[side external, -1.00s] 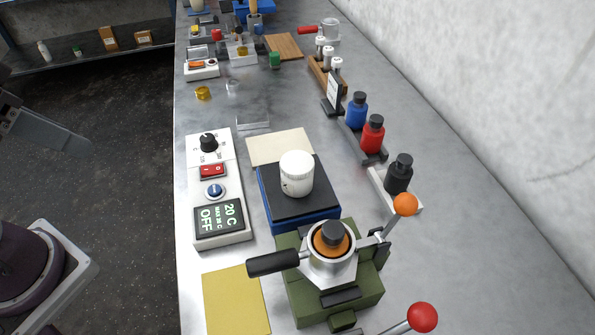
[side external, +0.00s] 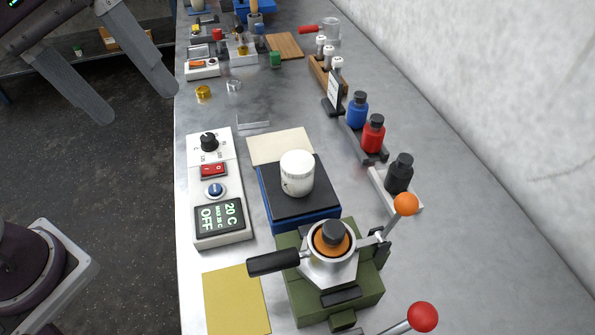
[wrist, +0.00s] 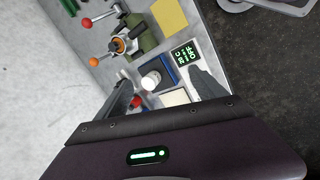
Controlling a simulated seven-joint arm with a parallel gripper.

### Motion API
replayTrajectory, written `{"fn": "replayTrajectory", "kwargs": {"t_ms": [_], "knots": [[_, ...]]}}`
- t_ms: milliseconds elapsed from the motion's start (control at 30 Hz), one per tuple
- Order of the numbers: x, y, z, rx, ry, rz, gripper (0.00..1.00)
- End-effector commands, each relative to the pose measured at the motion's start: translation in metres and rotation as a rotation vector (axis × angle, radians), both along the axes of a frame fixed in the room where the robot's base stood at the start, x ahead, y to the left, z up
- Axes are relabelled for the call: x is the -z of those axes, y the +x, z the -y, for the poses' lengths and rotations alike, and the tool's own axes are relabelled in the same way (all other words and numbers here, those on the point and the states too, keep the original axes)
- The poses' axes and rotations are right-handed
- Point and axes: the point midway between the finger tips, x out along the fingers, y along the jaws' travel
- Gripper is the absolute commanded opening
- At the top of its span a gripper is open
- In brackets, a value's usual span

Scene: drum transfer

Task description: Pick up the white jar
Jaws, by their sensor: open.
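The white jar (side external: 297,173) stands upright on the black top of a blue block (side external: 300,212) in the middle of the bench. In the wrist view the white jar (wrist: 151,80) shows between my two fingers, well beyond them. My gripper (side external: 122,108) is open and empty. In the side view it hangs at the upper left, over the floor beside the bench and apart from the jar. Its fingers also show in the wrist view (wrist: 160,84).
A green press with a black handle (side external: 272,263) stands just in front of the block. A control box (side external: 220,225) reading 20 C and OFF is at its left. Red, blue and black bottles (side external: 372,135) stand at the right. A pale pad (side external: 280,146) lies behind.

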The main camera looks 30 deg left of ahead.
Motion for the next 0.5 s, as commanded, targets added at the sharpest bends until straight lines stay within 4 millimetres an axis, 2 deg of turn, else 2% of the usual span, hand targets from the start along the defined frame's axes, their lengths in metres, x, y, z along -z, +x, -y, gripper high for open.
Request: {"fn": "replayTrajectory", "kwargs": {"t_ms": [100,233,367,500], "knots": [[0.000,0.039,0.031,-0.178,-0.212,-0.222,0.80],[-0.001,0.086,0.057,-0.375,-0.432,-0.470,0.80],[0.000,0.134,0.070,-0.558,-0.629,-0.711,0.80],[0.010,0.188,0.071,-0.740,-0.824,-0.966,0.80]]}}
